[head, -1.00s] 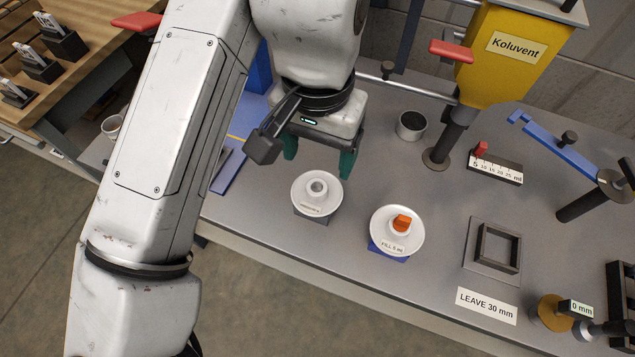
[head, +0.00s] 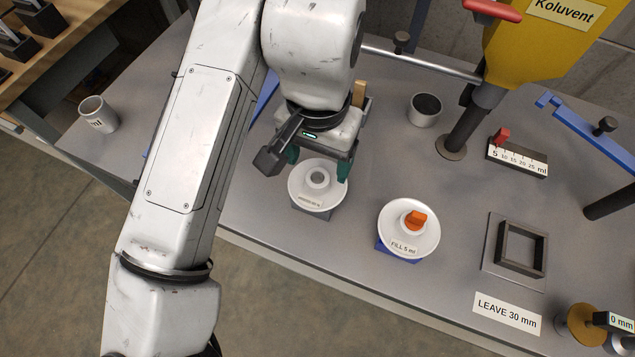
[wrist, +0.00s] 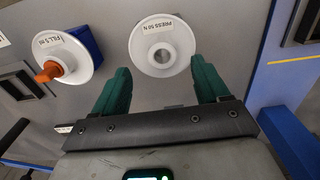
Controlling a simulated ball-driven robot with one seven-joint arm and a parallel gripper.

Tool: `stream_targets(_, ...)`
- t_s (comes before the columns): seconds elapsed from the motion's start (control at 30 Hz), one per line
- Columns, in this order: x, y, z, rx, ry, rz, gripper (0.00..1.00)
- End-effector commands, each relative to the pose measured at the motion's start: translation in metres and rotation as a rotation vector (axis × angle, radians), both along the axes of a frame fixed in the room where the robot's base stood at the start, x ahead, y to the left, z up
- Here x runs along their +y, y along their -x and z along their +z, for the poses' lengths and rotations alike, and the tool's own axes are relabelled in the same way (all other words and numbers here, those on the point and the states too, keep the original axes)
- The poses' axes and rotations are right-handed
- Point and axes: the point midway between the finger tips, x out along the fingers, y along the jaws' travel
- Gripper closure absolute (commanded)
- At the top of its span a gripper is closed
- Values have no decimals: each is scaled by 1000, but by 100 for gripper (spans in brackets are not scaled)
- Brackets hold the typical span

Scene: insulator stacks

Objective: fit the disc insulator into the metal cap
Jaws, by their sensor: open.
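A white disc insulator (head: 309,196) with a small open collar sits on a grey block; its label reads "PRESS 50 N" in the wrist view (wrist: 178,64). My gripper (head: 318,165) is open and empty, its green fingers spread around the disc's far side in the head view. In the wrist view my gripper (wrist: 161,75) shows the disc ahead, between the fingertips. I cannot tell whether they touch it. A second white disc (head: 392,215), labelled "FILL 5 ml", stands on a blue block with an orange piece on top. A grey metal cup (head: 425,112), possibly the metal cap, stands farther back.
A yellow "Koluvent" dispenser (head: 535,45) stands on a post at the back. A square frame (head: 522,250), a "LEAVE 30 mm" sign (head: 506,313) and a blue lever (head: 580,120) are at right. A mug (head: 98,115) is at left.

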Motion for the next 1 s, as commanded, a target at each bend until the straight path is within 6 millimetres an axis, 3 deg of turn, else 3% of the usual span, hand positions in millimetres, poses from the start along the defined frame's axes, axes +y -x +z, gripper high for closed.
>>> stream_targets(0.4, 1, -5, -49, 1, 0, 0, 26)
stream_targets(0.67, 1, -5, -52, -1, 0, 0, 26)
stream_targets(1.0, 1, -5, -52, -1, 0, -1, 56)
